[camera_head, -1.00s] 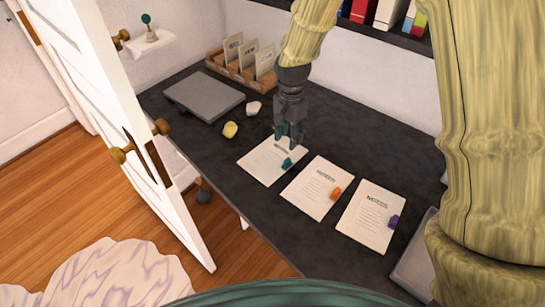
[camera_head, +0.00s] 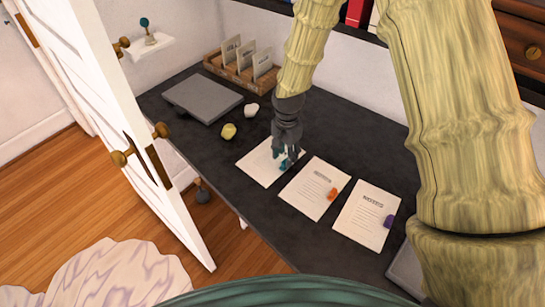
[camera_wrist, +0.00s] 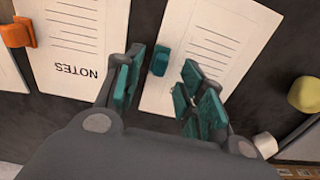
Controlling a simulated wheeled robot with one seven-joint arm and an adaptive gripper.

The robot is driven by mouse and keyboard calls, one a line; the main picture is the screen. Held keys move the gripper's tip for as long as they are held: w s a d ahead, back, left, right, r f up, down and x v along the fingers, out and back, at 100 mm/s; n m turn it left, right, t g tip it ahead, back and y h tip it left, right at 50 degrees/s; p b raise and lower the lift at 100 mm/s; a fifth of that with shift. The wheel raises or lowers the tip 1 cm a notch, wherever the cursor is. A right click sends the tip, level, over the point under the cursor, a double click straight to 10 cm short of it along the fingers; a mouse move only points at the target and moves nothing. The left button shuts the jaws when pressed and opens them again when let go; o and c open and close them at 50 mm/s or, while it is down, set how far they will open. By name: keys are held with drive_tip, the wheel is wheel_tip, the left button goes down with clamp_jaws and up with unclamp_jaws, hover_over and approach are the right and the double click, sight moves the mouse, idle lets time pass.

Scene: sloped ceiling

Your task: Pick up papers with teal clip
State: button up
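The papers with the teal clip (camera_head: 259,166) lie flat on the dark desk, leftmost of three clipped stacks. The teal clip (camera_wrist: 160,60) sits on the papers' edge, between my fingertips and a little beyond them in the wrist view. My gripper (camera_wrist: 163,88) is open, with teal finger pads spread apart and nothing between them. In the head view my gripper (camera_head: 284,155) is just over the clip's end of the papers and partly hides it. I cannot tell whether the fingers touch the papers.
Papers with an orange clip (camera_head: 314,187) and papers with a purple clip (camera_head: 364,217) lie to the right. A grey laptop-like slab (camera_head: 203,98), a yellow lump (camera_head: 228,131) and a white lump (camera_head: 251,110) lie to the left. A wooden rack (camera_head: 232,75) stands behind.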

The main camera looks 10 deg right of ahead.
drive_tip(key=shift+f+p, duration=0.35)
drive_tip(key=shift+f, duration=1.1)
clamp_jaws()
